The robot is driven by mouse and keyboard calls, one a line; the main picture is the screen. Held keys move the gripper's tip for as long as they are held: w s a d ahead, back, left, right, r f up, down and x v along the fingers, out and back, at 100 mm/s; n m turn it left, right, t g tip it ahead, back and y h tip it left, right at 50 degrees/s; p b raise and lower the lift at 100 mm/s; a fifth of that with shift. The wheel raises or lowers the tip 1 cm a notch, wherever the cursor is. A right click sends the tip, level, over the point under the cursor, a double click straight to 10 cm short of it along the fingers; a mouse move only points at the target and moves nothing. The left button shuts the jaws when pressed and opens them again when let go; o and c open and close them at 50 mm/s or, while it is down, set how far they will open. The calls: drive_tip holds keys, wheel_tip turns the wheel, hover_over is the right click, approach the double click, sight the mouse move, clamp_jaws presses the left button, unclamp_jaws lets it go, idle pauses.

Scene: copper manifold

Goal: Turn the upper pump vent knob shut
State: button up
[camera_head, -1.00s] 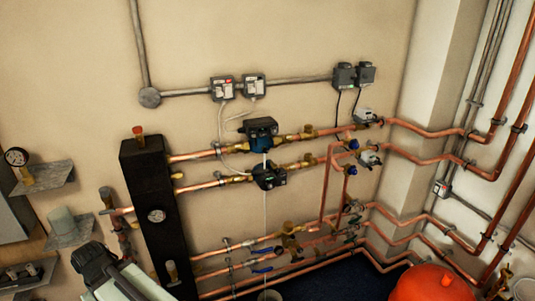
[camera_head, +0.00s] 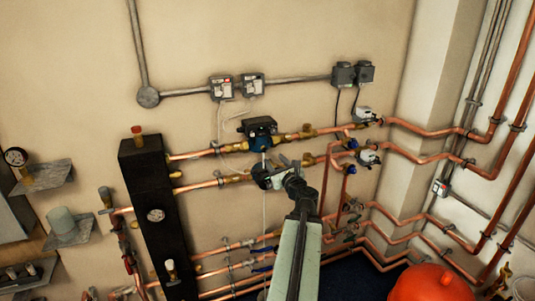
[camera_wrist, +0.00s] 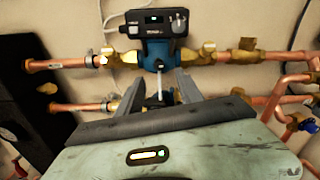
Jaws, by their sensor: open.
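The upper pump (camera_head: 260,136) is a blue body with a black head on the upper copper pipe. In the wrist view the upper pump (camera_wrist: 155,48) fills the top middle, above and beyond the fingers. I cannot single out its vent knob for certain. My gripper (camera_head: 294,163) is in front of the lower pump (camera_head: 264,176), a little below and right of the upper pump. The fingers partly hide the lower pump.
Brass valves (camera_wrist: 208,50) sit right beside the upper pump. Two copper pipe runs cross behind my gripper. A black column (camera_head: 155,215) stands at left. Lower pipes with blue-handled valves run below. A red vessel (camera_head: 428,280) stands at lower right. The wall above the pumps carries grey boxes (camera_head: 252,84).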

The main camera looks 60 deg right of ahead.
sight(265, 151)
drive_tip(key=x, duration=0.8)
drive_tip(key=shift+a, duration=0.2)
clamp_jaws()
